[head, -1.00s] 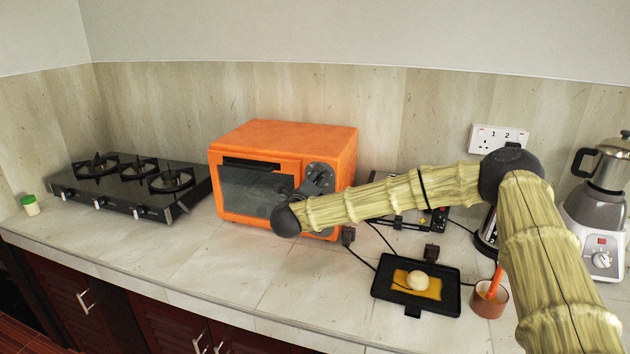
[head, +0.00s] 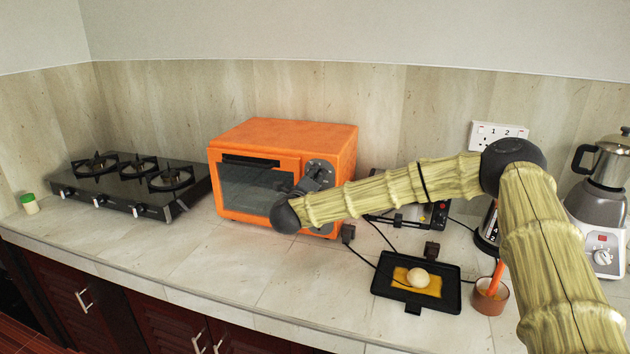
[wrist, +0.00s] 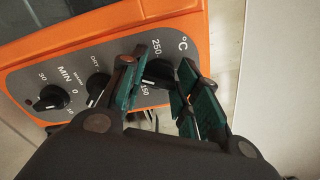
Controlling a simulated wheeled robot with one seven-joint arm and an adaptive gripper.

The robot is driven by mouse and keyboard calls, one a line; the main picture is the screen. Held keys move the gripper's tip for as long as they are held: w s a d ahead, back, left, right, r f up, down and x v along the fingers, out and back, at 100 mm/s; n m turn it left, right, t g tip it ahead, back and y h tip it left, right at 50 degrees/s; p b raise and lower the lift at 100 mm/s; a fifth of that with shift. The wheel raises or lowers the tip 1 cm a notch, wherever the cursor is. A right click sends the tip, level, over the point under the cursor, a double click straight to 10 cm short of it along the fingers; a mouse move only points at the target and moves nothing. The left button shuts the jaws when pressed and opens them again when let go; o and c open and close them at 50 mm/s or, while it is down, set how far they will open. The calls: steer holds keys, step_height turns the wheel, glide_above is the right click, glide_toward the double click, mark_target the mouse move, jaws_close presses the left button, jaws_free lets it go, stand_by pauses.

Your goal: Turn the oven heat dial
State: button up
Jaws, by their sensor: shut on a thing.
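The orange oven (head: 285,132) stands on the counter against the wall, with a dark glass door on its left and a grey dial panel on its right. In the wrist view, the heat dial (wrist: 158,73) is black, beside the °C, 250 and 150 marks. My gripper (wrist: 162,80) has one finger on each side of this dial and is shut on it. In the head view, my gripper (head: 318,177) is at the upper part of the panel. It hides much of the dial there.
Two other black dials, a middle one (wrist: 97,86) and a minute timer (wrist: 50,98), sit beside the heat dial. A gas hob (head: 130,185) is at left. The front counter is clear.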

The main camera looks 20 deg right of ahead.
steer(key=o, duration=1)
steer(key=v, duration=1.2)
steer(key=shift+f, duration=0.1)
